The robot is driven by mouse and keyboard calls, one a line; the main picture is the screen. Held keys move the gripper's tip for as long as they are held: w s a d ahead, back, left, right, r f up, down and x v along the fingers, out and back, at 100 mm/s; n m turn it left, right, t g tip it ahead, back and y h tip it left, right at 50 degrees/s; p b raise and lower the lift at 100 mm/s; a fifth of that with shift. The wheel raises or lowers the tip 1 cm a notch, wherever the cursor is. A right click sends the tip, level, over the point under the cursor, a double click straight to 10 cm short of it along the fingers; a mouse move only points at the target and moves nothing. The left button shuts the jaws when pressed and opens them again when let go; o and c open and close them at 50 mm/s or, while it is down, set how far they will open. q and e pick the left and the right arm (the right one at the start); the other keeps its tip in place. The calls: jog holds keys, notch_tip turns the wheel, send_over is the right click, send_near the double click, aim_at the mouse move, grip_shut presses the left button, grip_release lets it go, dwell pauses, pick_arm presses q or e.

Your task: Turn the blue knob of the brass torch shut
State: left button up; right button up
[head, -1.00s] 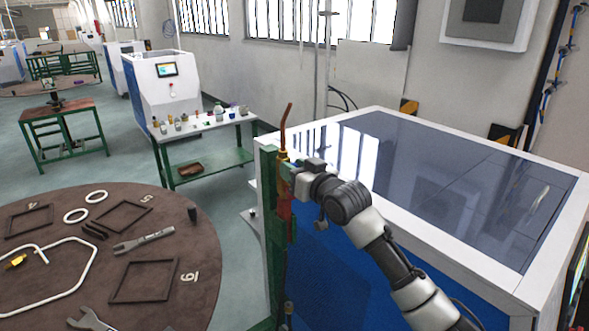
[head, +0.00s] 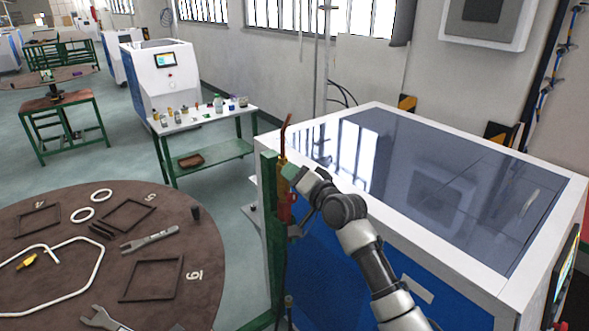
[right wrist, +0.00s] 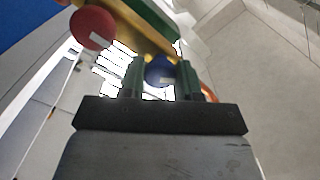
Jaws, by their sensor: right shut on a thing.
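The brass torch (head: 283,161) stands upright on a green post, with its copper tube pointing up. In the right wrist view its brass body (right wrist: 140,27) runs across the top. The blue knob (right wrist: 160,71) sits between the fingers of my right gripper (right wrist: 162,80), which is shut on it. A red knob (right wrist: 91,27) is to the left of the blue knob, clear of the fingers. In the head view my right gripper (head: 292,178) is at the torch from the right and hides the blue knob. My left gripper is not in view.
The green post (head: 270,215) stands close beside a large white and blue machine (head: 440,185) with a dark glossy top. A round brown table (head: 75,275) with wrenches, frames and rings is at the left. A green bench (head: 215,160) with small items stands behind.

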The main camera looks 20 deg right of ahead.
jog(key=shift+f+m+p, duration=0.1)
jog(key=shift+m+p, duration=1.9)
jog(key=shift+m, duration=1.7)
jog(key=o, duration=0.9)
jog(key=shift+b+v, duration=1.55)
jog(key=shift+v, duration=3.85)
